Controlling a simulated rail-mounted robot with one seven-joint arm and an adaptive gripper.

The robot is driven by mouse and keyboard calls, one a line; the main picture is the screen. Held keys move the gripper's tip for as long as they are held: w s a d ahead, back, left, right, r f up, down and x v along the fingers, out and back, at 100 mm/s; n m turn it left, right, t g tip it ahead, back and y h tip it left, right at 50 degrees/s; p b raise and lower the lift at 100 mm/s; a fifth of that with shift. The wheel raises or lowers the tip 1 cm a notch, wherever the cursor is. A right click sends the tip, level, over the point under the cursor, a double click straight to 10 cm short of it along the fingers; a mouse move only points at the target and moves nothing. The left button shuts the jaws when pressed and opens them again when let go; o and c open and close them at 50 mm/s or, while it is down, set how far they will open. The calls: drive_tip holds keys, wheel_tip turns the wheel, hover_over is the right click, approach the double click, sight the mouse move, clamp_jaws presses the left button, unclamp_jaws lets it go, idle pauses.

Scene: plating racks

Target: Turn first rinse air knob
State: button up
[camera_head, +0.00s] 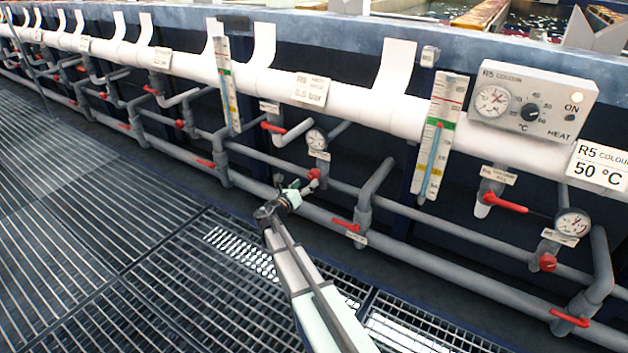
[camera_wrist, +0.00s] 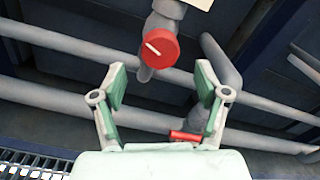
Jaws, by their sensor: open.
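A round red knob (camera_wrist: 161,47) with a pale pointer line sits on a grey pipe fitting in the wrist view, ahead of my fingers. In the head view a red knob (camera_head: 313,174) shows just beyond my gripper (camera_head: 299,187), below a small gauge (camera_head: 316,139). My gripper (camera_wrist: 161,82) is open, its green finger pads spread wide to either side of the knob's line. The pads appear short of the knob with nothing between them. The pointer line slants up to the left.
Grey pipes (camera_wrist: 70,97) run across behind the knob. In the head view, a white pipe (camera_head: 390,107) carries an R6 0.5 bar label (camera_head: 310,90). Open grating (camera_head: 110,240) lies in front.

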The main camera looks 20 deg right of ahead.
sight(312, 178)
drive_tip(key=b+x, duration=0.1)
drive_tip(key=x, duration=0.5)
drive_tip(key=shift+d, duration=0.1)
drive_tip(key=c, duration=1.2)
